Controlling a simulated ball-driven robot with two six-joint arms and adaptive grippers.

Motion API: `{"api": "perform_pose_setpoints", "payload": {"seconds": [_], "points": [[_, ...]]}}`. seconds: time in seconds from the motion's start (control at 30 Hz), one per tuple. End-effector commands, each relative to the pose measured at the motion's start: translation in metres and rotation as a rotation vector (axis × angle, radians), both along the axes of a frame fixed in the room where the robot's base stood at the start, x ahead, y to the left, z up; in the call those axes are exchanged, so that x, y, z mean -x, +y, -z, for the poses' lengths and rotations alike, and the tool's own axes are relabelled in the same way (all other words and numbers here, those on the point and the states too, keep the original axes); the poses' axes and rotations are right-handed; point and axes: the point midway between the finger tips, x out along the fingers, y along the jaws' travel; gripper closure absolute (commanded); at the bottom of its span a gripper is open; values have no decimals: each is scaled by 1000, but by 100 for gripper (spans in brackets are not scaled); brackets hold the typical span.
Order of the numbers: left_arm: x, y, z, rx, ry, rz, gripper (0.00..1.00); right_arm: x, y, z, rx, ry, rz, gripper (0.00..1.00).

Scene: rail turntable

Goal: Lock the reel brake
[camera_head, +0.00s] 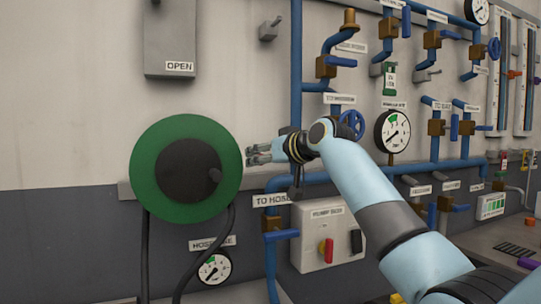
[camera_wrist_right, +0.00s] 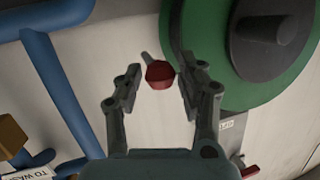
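The hose reel (camera_head: 146,165) is a green disc with a dark hub (camera_head: 188,170), mounted on the wall at the left of the head view. It also shows at the upper right of the wrist view (camera_wrist_right: 205,45). A red knob (camera_wrist_right: 159,75) with a short grey stem, seemingly the reel brake, lies beside the reel's rim in the wrist view. My right gripper (camera_head: 251,155) is just right of the reel; in the wrist view it is open (camera_wrist_right: 161,68), its fingers on either side of the knob with small gaps. The knob is not distinguishable in the head view. My left gripper is out of view.
Blue pipes (camera_head: 296,70) with valves run right of the reel. A pressure gauge (camera_head: 392,131) and a switch box (camera_head: 318,262) with a red handle are near my right arm. A grey box marked OPEN (camera_head: 171,35) hangs above the reel. Black hoses (camera_head: 145,255) hang below it.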

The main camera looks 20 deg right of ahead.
Motion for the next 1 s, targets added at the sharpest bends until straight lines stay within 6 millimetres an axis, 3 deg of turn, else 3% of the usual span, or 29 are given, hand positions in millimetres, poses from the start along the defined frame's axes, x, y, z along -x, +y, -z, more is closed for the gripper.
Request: {"api": "perform_pose_setpoints", "payload": {"seconds": [0.53,0.7,1.0], "points": [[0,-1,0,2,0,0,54,94,-32,-25,4,-4,1,61],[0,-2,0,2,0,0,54,106,-35,-29,2,-5,1,61],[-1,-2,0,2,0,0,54,108,-35,-29,0,-4,0,61]]}}
